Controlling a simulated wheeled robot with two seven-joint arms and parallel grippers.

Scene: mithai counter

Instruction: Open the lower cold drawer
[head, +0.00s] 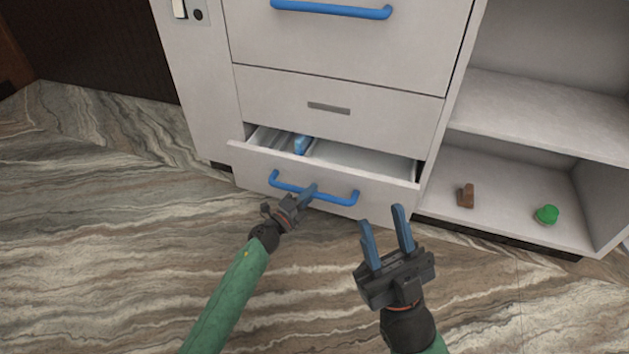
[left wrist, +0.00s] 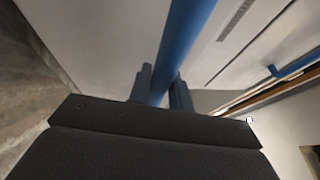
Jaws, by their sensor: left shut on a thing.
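The lower cold drawer (head: 240,165) is at the bottom of the white cabinet and stands partly open, with part of its inside showing. A blue item (head: 301,145) lies inside it. Its blue bar handle (head: 341,198) runs across the front. My left gripper (head: 308,192) is shut on this handle near its middle. In the left wrist view the blue handle bar (left wrist: 183,40) passes between the two fingers of the gripper (left wrist: 162,90). My right gripper (head: 386,230) is open and empty, above the floor to the right of the drawer front.
A closed upper drawer with a blue handle (head: 332,10) and a plain panel with a grey slot (head: 328,108) are above. An open shelf (head: 500,190) at right holds a brown item (head: 466,195) and a green item (head: 547,214). The striped floor (head: 110,230) in front is clear.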

